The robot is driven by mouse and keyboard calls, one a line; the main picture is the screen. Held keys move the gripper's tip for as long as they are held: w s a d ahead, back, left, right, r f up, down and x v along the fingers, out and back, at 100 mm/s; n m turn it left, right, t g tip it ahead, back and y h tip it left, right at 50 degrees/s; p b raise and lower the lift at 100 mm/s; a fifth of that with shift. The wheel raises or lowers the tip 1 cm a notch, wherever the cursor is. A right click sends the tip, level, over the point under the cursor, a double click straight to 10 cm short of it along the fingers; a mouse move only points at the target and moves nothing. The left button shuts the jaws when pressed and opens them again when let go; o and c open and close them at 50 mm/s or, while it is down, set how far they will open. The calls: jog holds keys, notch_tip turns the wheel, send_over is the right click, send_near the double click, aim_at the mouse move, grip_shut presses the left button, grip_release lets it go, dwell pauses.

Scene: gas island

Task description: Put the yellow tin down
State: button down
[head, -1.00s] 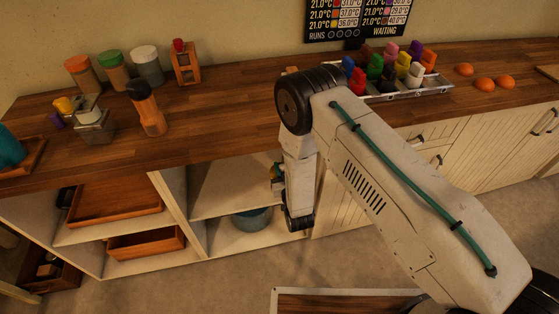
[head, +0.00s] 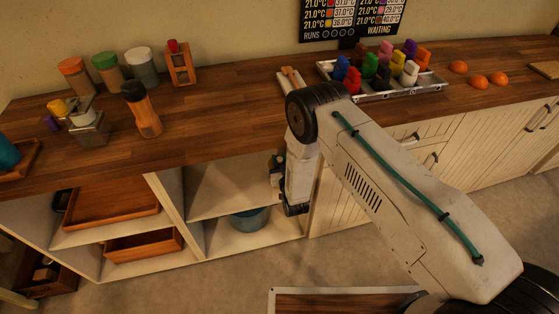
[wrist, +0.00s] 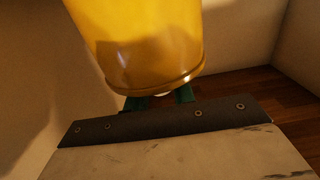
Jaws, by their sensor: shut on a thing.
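The yellow tin (wrist: 145,40) fills the upper middle of the wrist view, tilted, with its rimmed end towards me. My gripper (wrist: 160,98) is shut on it; the green fingers show just below the rim, mostly hidden behind the tin. In the head view my gripper (head: 277,168) is at the front of the open shelf compartment under the counter, right of the middle divider. The tin cannot be made out in the head view. In the wrist view the tin looks apart from the pale walls around it.
The pale shelf board (head: 222,190) looks bare where visible. Below it stands a teal bowl (head: 250,218). Wooden trays (head: 115,215) fill the left compartment. On the wooden counter (head: 220,125) are jars, an orange bottle (head: 142,110) and a metal tray (head: 400,92) of coloured pieces.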

jog(key=shift+f, duration=0.1)
jog(key=c, duration=1.2)
grip_release()
jog(key=shift+s, duration=0.2)
jog(key=v, duration=1.1)
jog(key=shift+s+d, duration=0.15)
jog(key=shift+s, duration=0.15)
